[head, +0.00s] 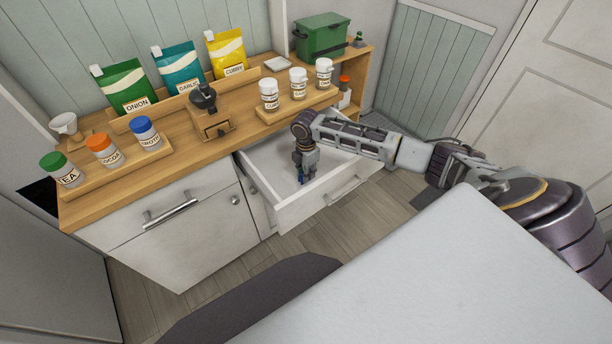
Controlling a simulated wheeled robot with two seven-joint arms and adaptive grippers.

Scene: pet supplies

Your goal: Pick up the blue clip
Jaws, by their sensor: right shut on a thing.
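My right gripper (304,174) points down into the open white drawer (290,212). It is shut on a small blue thing, the blue clip (300,177), low in the drawer. Most of the clip is hidden by the fingers, and I cannot tell whether it touches the drawer floor. My left gripper is not in view.
The wooden counter (225,140) behind the drawer bears onion (127,88), garlic (177,68) and curry (227,55) bags, a dark grinder (205,100), several jars and a green box (320,36). The drawer's walls surround my gripper. A pale surface (450,270) fills the foreground.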

